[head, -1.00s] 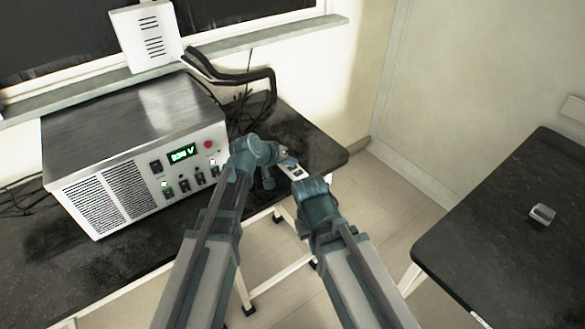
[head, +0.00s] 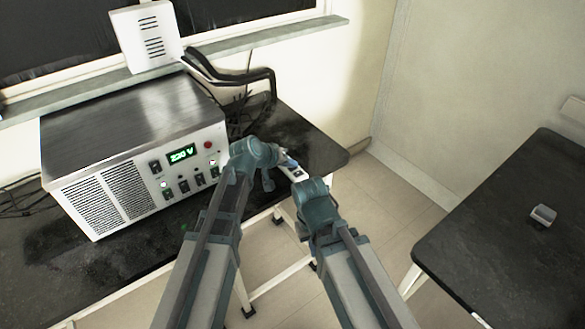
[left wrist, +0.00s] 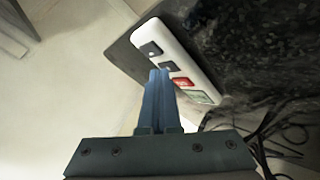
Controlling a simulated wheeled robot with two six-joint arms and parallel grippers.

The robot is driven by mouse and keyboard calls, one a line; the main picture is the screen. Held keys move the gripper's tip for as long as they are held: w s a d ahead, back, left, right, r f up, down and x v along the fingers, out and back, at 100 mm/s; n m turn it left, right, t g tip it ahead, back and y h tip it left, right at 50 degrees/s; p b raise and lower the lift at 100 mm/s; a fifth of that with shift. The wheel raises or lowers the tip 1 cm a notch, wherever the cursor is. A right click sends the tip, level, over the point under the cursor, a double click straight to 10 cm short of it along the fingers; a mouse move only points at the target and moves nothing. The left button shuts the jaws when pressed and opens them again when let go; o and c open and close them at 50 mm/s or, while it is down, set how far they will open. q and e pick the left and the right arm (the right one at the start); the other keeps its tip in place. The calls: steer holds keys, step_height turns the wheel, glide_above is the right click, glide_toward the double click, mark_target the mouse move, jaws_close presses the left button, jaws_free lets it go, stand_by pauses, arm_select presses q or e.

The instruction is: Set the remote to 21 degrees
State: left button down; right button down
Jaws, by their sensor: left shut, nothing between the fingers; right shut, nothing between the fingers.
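The remote (left wrist: 183,62) is a slim white handset at the dark table's edge in the left wrist view. Its face has two dark buttons (left wrist: 151,49), a red button (left wrist: 181,82) and a small greenish screen (left wrist: 201,97) too small to read. My left gripper (head: 289,163) is shut and empty, with its tips (left wrist: 160,74) right at the dark button nearer the red one; contact is unclear. In the head view the remote (head: 297,173) is partly hidden between my grippers. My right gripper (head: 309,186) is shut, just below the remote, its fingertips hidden.
A large metal power unit (head: 135,115) with a green display stands on the dark table (head: 70,255). Black cables (head: 240,75) run behind it. Another dark table (head: 490,230) at right bears a small grey object (head: 543,215). Open floor lies between the tables.

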mark_target(291, 170)
arm_select(q)
steer(key=shift+r+p, duration=0.75)
steer(key=shift+r, duration=0.1)
step_height(291, 170, up, 5)
steer(key=p, duration=0.5)
stand_by(0.6)
steer(key=s+a+f+m+g+y+p, duration=0.1)
steer(key=s+g+y, duration=0.1)
steer(key=s, duration=0.6)
steer(key=s+a+f+m+g+y+p, duration=0.1)
steer(key=s+a+m+g+y, duration=0.1)
steer(key=s, duration=0.7)
steer(key=s+a+f+m+g+y+p, duration=0.1)
steer(key=s+a+g+y, duration=0.1)
steer(key=s, duration=0.6)
steer(key=shift+s+a+g+y+p, duration=0.25)
steer(key=shift+s+g+y+p, duration=0.1)
steer(key=shift+g+y, duration=0.35)
